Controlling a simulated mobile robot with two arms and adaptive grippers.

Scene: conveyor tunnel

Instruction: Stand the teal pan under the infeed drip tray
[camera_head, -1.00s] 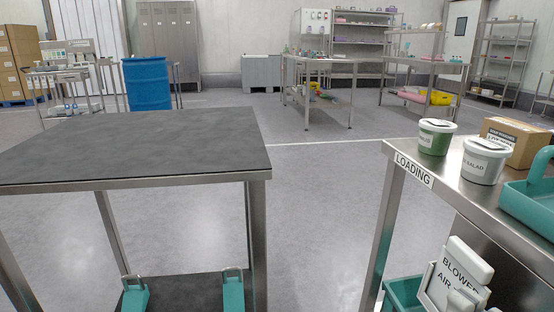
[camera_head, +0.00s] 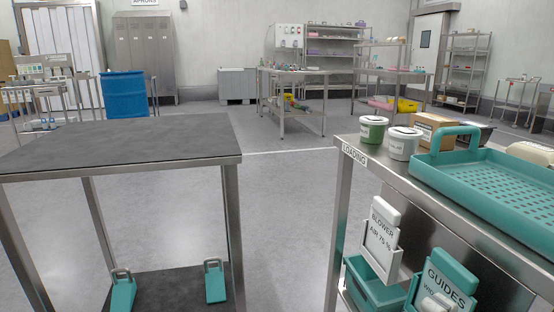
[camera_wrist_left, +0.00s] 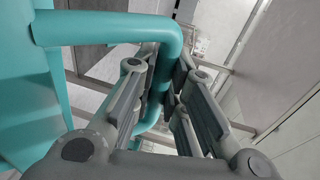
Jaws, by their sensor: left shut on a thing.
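In the left wrist view, my left gripper (camera_wrist_left: 155,105) is shut on the round bar handle (camera_wrist_left: 110,28) of a teal thing, which looks like the teal pan (camera_wrist_left: 25,100). Its flat teal body fills the left side of that view; the rest is out of frame. Neither gripper shows in the head view. I cannot make out an infeed drip tray in these frames.
A steel LOADING table (camera_head: 355,157) at right bears two tubs, a cardboard box (camera_head: 432,128) and a teal perforated tray (camera_head: 490,195). A teal bin (camera_head: 375,285) sits below. A dark-topped table (camera_head: 120,145) stands left, with two teal wedges below. Floor between is clear.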

